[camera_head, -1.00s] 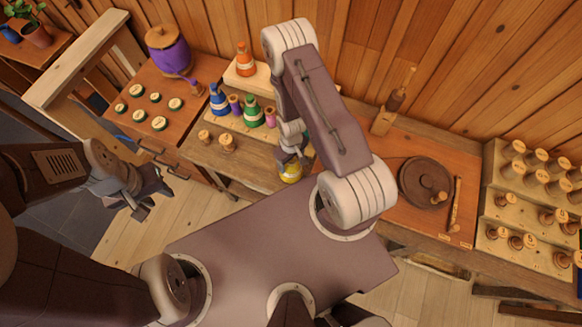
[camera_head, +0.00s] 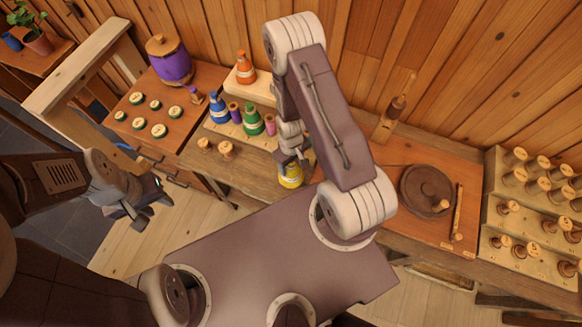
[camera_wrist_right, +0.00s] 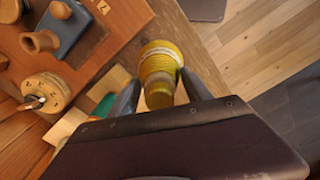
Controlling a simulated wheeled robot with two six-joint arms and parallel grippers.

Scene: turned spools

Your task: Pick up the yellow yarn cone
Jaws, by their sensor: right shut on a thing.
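The yellow yarn cone (camera_head: 291,176) is in the head view just below my right gripper (camera_head: 291,158), near the front edge of the workbench. In the right wrist view the cone (camera_wrist_right: 160,68) sits between the two fingers of my right gripper (camera_wrist_right: 162,92), which is shut on it. The arm hides part of the cone in the head view, and I cannot tell whether it touches the bench. My left gripper (camera_head: 142,208) hangs over the floor at the left, away from the cone; its jaws are too small to read.
Blue (camera_head: 219,108), green (camera_head: 253,122) and orange (camera_head: 245,68) cones stand on a stepped wooden rack. Two wooden spools (camera_head: 226,149) stand near the bench's front edge. A dark round disc (camera_head: 425,186) and a spool rack (camera_head: 533,215) are at the right.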

